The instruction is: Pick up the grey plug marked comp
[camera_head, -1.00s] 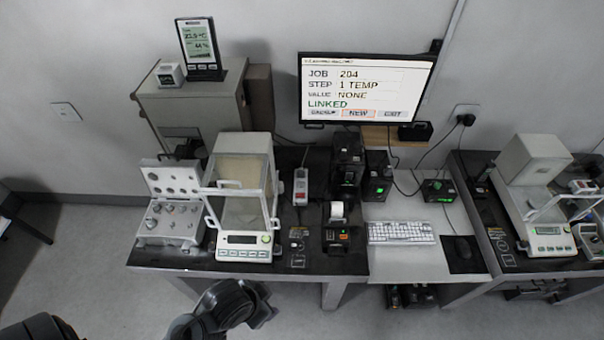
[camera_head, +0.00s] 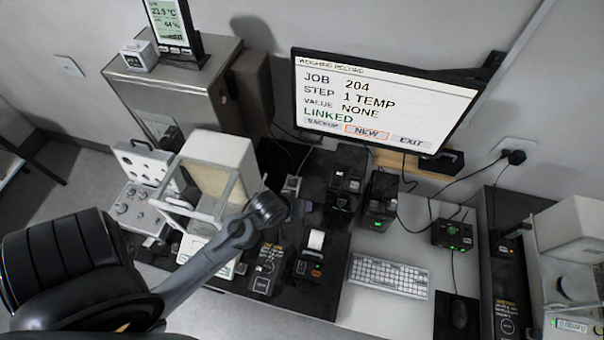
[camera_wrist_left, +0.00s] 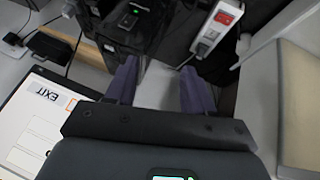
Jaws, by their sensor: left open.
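No lettering that reads comp is legible in either view, so I cannot tell for sure which thing is the grey plug. A pale power strip with a red switch (camera_wrist_left: 216,30) lies at the upper right of the left wrist view. In the head view the strip (camera_head: 291,186) shows only in part beside my left gripper. A small pale block (camera_wrist_left: 243,43) sits beside the strip; I cannot tell if it is a plug. My left gripper (camera_wrist_left: 160,88) is open, with nothing between its fingers. In the head view its fingers are hard to make out. My right gripper is not in view.
The glass-sided balance (camera_head: 212,175) stands just left of my left gripper. Black devices (camera_head: 345,185) and a label printer (camera_head: 312,258) stand to its right. The monitor (camera_head: 380,100) is behind; the keyboard (camera_head: 388,275) lies to the right.

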